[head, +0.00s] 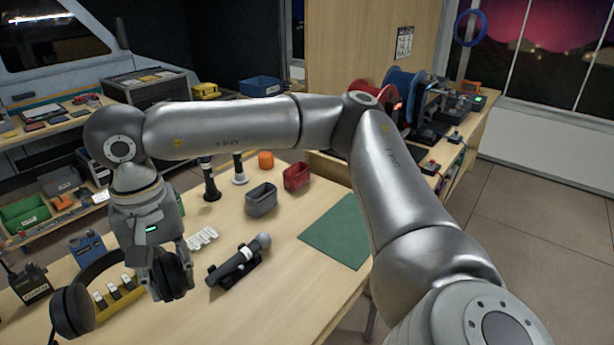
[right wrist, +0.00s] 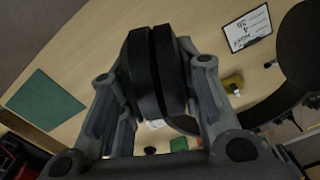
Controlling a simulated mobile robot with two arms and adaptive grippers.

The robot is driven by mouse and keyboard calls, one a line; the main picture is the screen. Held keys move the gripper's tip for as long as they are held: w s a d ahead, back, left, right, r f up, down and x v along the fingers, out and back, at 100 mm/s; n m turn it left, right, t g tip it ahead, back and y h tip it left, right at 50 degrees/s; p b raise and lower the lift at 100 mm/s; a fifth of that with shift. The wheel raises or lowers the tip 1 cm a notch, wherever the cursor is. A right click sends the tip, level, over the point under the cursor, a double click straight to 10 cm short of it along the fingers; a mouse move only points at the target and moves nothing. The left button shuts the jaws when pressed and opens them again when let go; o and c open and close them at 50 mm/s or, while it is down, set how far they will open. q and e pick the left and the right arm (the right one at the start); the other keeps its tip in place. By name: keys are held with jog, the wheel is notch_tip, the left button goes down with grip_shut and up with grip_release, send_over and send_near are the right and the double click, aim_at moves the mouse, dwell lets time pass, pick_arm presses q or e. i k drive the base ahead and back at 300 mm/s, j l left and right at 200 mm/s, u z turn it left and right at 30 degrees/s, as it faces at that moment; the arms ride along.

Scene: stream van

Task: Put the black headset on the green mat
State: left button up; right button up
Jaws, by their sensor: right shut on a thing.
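The black headset (head: 72,310) is at the front left in the head view. Its band arcs behind several small white-topped items. My right gripper (head: 167,278) points down and is shut on one ear cup of the headset; the cup shows between the fingers in the right wrist view (right wrist: 152,75). I cannot tell whether the headset touches the table. The green mat (head: 338,232) lies flat on the table to the right, partly behind my right arm; it also shows in the right wrist view (right wrist: 45,100). The visible mat is bare. My left gripper is not in view.
A microphone in a black stand (head: 238,262) lies between headset and mat. A grey bin (head: 261,202) and a red bin (head: 296,177) stand behind it, with two upright microphones to their left. The table's front middle is clear. A blue radio (head: 87,248) stands behind the headset.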

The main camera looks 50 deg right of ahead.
aim_at(356, 226)
jog(key=l+z, duration=0.1)
jog(key=l, duration=0.35)
jog(key=i+l+z, duration=0.15)
jog(key=l, duration=0.3)
jog(key=i+l+z, duration=0.1)
jog(key=l, duration=0.3)
jog(key=i+l+z, duration=0.15)
jog(key=l, duration=0.3)
jog(key=i+l+z, duration=0.1)
jog(key=l, duration=0.3)
jog(key=i+l+z, duration=0.15)
jog(key=l, duration=0.25)
